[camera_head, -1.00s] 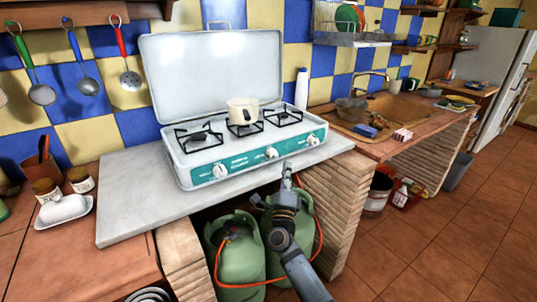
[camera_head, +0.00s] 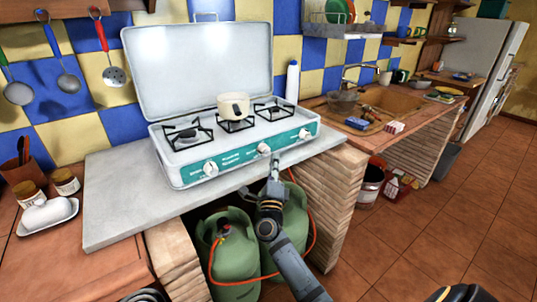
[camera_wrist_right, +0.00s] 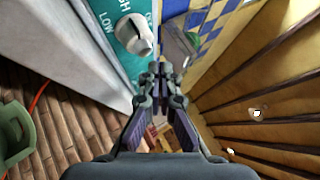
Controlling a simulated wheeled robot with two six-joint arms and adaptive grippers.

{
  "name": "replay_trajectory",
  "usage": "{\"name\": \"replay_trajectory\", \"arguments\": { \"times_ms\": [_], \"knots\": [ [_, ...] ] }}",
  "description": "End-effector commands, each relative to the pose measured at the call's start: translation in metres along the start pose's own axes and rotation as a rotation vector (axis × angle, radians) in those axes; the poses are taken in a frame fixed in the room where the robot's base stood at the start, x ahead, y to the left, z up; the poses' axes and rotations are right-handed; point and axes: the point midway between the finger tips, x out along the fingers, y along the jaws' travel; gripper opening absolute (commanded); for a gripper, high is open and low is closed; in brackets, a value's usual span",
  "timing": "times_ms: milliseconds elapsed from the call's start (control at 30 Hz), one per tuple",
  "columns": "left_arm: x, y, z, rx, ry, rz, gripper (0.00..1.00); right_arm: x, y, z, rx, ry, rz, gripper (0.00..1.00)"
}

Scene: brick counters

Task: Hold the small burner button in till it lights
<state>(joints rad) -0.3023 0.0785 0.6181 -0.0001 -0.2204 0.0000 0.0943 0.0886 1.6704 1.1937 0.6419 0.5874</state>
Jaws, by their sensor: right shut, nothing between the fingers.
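The white gas stove (camera_head: 180,178) has a raised lid and a teal front panel with a left knob (camera_head: 211,168), a middle knob (camera_head: 264,149) and a right knob (camera_head: 304,134). A cream pot (camera_head: 233,104) stands on the middle burner. No flame shows on any burner. My right gripper (camera_head: 275,162) is shut and empty, just in front of and below the middle knob. In the right wrist view, a white knob (camera_wrist_right: 135,35) lies up and left of the shut fingertips (camera_wrist_right: 160,70), seemingly apart from them. My left gripper is out of view.
Green gas bottles (camera_head: 232,250) with an orange hose stand under the counter, beside a brick pillar (camera_head: 332,205). A sink (camera_head: 390,98) lies to the right. A white butter dish (camera_head: 48,215) and jars stand at the left. The floor at right is open.

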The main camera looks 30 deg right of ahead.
Motion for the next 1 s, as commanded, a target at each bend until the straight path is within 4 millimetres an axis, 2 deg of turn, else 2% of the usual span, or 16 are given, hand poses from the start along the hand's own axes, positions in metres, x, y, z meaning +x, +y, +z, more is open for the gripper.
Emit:
{"name": "replay_trajectory", "arguments": {
  "times_ms": [1000],
  "knots": [
    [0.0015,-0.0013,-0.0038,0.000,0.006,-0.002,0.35,0.0060,0.0043,0.0044,0.000,0.000,0.000,0.00]
  ]
}}
